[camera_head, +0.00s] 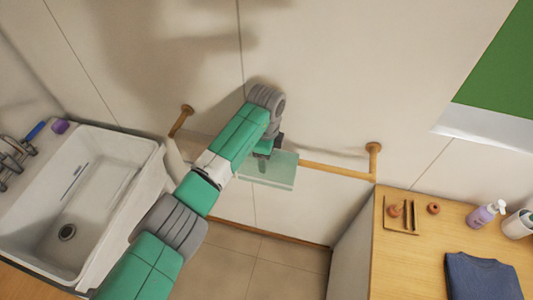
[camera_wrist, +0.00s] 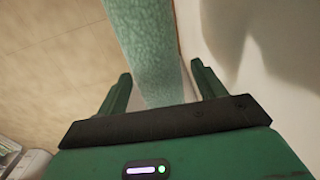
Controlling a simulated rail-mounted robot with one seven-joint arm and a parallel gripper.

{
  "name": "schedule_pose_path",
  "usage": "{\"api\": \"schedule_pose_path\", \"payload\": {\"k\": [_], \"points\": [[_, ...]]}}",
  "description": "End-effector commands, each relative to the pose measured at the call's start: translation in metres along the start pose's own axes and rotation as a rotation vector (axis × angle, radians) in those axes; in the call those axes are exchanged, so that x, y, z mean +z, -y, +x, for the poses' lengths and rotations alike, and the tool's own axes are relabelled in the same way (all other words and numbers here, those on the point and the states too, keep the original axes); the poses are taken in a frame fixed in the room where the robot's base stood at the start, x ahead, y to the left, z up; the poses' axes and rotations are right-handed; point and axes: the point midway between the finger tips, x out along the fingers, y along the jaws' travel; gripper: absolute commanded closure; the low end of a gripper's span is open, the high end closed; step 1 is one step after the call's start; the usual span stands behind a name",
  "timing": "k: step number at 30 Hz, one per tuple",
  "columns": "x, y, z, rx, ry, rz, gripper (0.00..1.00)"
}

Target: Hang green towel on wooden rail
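The pale green towel (camera_head: 281,172) is at the middle of the wooden rail (camera_head: 335,171) and appears to hang over it, covering that stretch of the rail. The rail's right part shows bare; my arm hides much of its left part. My gripper (camera_head: 264,153) is at the towel's upper part, partly hidden by my wrist. In the wrist view, the towel (camera_wrist: 152,50) runs as a long strip away from my gripper (camera_wrist: 163,85). Its near end lies between the two fingers, which stand apart with narrow gaps beside the cloth.
The wall is close behind the rail, with rail brackets at the left (camera_head: 186,110) and right (camera_head: 374,148). A white sink (camera_head: 110,148) stands at left. A wooden counter (camera_head: 405,255) at right holds a folded blue cloth (camera_head: 482,278) and a purple pump bottle (camera_head: 482,215).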

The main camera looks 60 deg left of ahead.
Motion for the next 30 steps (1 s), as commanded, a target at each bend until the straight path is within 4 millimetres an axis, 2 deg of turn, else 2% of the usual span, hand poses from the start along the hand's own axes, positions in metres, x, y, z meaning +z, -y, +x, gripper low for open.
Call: {"api": "schedule_pose_path", "payload": {"k": [5,12,16,30], "points": [[0.000,0.000,-0.008,-0.001,-0.001,0.000,0.31],[0.000,0.000,-0.056,-0.002,-0.001,0.000,0.31],[0.000,0.001,-0.073,-0.002,-0.001,0.000,0.31],[0.000,0.000,-0.078,0.000,0.000,0.000,0.31]]}}
